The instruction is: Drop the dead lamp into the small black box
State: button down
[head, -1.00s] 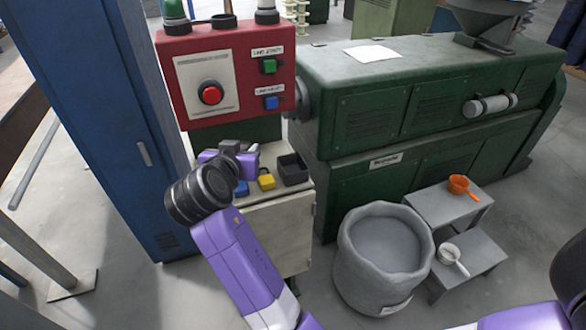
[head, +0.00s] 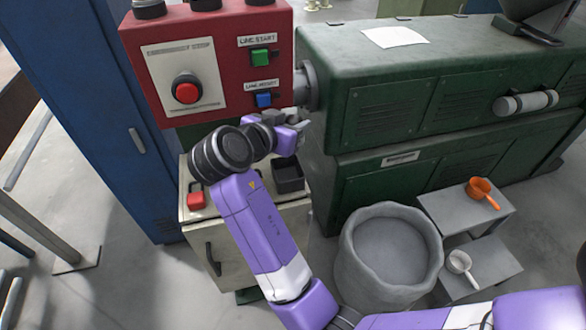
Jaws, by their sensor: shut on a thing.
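The small black box (head: 289,186) is an open-topped dark bin on top of the pale cabinet, right of my forearm. My gripper (head: 299,117) is above the box, near its back, in front of the red control panel's lower right corner. It is shut on a small greyish-white thing, most likely the dead lamp, but the fingers hide much of it and its shape is unclear. The held thing is apart from the box. My wrist and forearm cover the middle of the cabinet top.
A red block (head: 196,200) sits at the cabinet top's left (head: 186,179). The red control panel (head: 230,70) rises behind, with the green machine (head: 440,100) right of it. A grey bin (head: 390,255) stands right of the cabinet. A blue locker (head: 95,110) stands left.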

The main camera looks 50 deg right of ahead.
jog(key=shift+f+b, duration=1.55)
jog(key=shift+f, duration=1.35)
jog(key=c, duration=0.9)
grip_release()
jog(key=shift+o, duration=0.2)
jog(key=b+v, duration=0.2)
jog(key=v, duration=0.6)
jog(key=shift+d, duration=0.1)
